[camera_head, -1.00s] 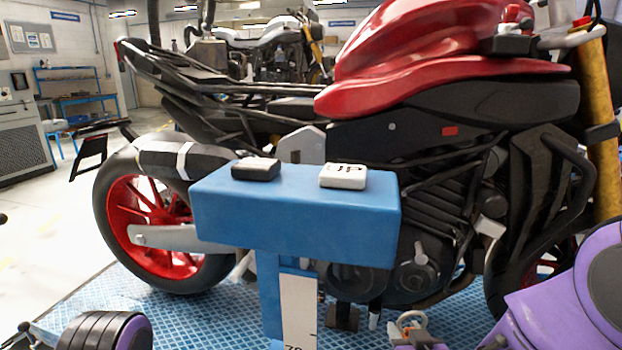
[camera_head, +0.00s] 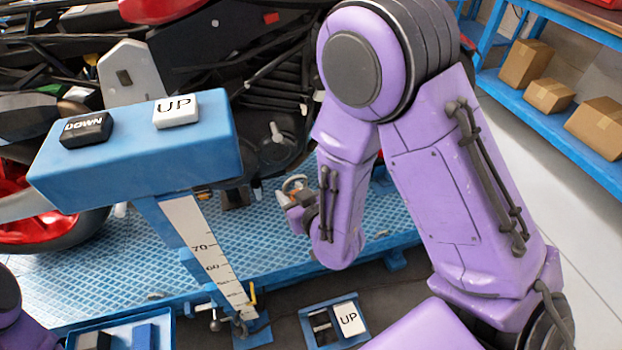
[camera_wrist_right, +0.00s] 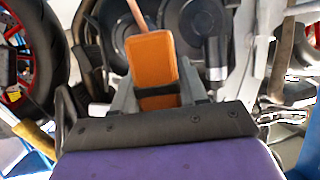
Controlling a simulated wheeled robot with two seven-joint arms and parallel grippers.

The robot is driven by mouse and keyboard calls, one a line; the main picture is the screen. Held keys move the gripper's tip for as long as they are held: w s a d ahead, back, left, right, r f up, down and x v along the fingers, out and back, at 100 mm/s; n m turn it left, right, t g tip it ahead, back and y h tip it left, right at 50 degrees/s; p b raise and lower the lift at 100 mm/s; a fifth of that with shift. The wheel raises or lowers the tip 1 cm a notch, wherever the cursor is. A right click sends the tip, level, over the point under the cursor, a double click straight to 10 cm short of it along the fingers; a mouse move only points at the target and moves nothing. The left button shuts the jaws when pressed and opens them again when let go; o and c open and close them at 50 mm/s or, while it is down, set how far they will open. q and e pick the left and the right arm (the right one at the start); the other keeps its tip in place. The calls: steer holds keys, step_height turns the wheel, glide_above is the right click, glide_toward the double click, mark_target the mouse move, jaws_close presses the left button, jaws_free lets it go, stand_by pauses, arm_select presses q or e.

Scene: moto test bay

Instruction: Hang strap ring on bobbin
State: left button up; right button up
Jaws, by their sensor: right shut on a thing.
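My right gripper (camera_head: 297,203) is low in front of the motorcycle's lower side, partly hidden by my right forearm. In the right wrist view its jaws (camera_wrist_right: 158,92) are shut on an orange block-like piece (camera_wrist_right: 152,58), which I take to be part of the strap ring. A thin pinkish rod or strap runs up from it and out of the picture. I cannot pick out the bobbin. My left gripper is not in view.
A blue lift post with DOWN (camera_head: 86,129) and UP (camera_head: 176,110) buttons and a scale (camera_head: 200,245) stands left of my right arm. The blue tread platform (camera_head: 130,265) lies below the motorcycle. A blue shelf (camera_head: 548,95) with cardboard boxes stands at the right.

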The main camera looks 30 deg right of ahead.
steer(key=s+d+f+m+h+b, duration=0.1)
steer(key=d+f+b, duration=0.1)
steer(key=f+b, duration=0.3)
steer(key=s+d+f+m+h+b, duration=0.1)
steer(key=f+b, duration=0.5)
steer(key=f, duration=0.6)
steer(key=s+d+f+h+b, duration=0.1)
steer(key=s+d+f+b, duration=0.2)
steer(key=f+b, duration=0.3)
step_height(320, 180, down, 3)
steer(key=shift+d+r+m, duration=0.2)
steer(key=shift+d+m, duration=0.15)
steer(key=shift+m, duration=0.05)
steer(key=shift+s, duration=0.1)
